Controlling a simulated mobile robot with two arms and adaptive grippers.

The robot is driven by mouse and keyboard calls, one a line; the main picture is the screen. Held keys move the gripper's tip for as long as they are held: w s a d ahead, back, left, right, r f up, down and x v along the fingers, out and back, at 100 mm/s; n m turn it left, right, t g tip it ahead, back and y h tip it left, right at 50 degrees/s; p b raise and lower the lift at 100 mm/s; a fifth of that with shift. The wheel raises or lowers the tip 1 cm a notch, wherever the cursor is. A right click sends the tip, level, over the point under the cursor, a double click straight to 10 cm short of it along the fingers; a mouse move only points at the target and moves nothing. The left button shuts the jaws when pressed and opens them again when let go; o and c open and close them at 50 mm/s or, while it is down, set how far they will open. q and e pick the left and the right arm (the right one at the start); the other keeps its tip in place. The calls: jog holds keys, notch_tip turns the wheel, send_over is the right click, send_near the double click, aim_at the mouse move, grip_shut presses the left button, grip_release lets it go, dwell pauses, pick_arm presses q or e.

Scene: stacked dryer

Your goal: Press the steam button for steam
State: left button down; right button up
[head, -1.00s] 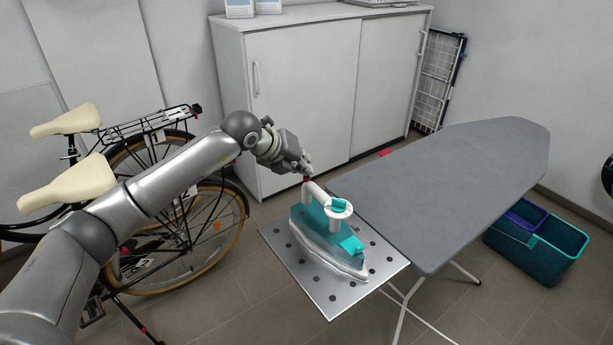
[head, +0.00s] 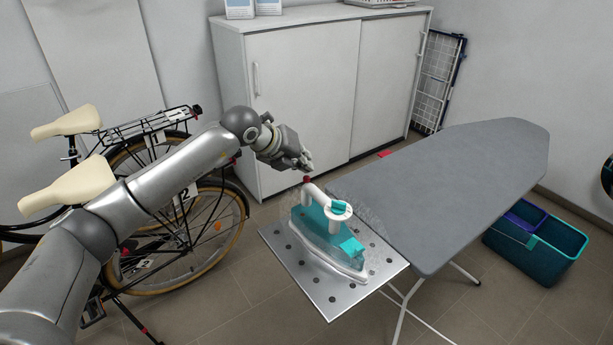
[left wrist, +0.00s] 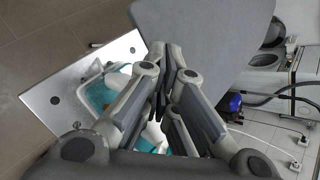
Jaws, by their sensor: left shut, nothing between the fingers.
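The teal and white iron (head: 325,235) rests on the metal plate (head: 300,292) at the near end of the ironing board. It also shows in the left wrist view (left wrist: 98,94), partly hidden by my fingers. A small red steam button (head: 307,180) sits on top of the iron's white handle. My left gripper (head: 307,164) is shut and empty, just above the button, with a small gap between them. It also shows in the left wrist view (left wrist: 172,50). Faint whitish steam (head: 365,205) spreads beside the iron over the board's edge. My right gripper is not in view.
The grey ironing board (head: 460,185) extends to the back right. A white cabinet (head: 305,95) stands behind. Bicycles (head: 190,235) stand at the left, behind and below my left arm. Teal and blue baskets (head: 545,250) sit on the floor at the right.

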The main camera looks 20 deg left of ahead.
pick_arm(q)
jog(key=shift+r, duration=0.1)
notch_tip(320, 180, up, 5)
jog(key=shift+f+p, duration=0.1)
jog(key=shift+p, duration=1.15)
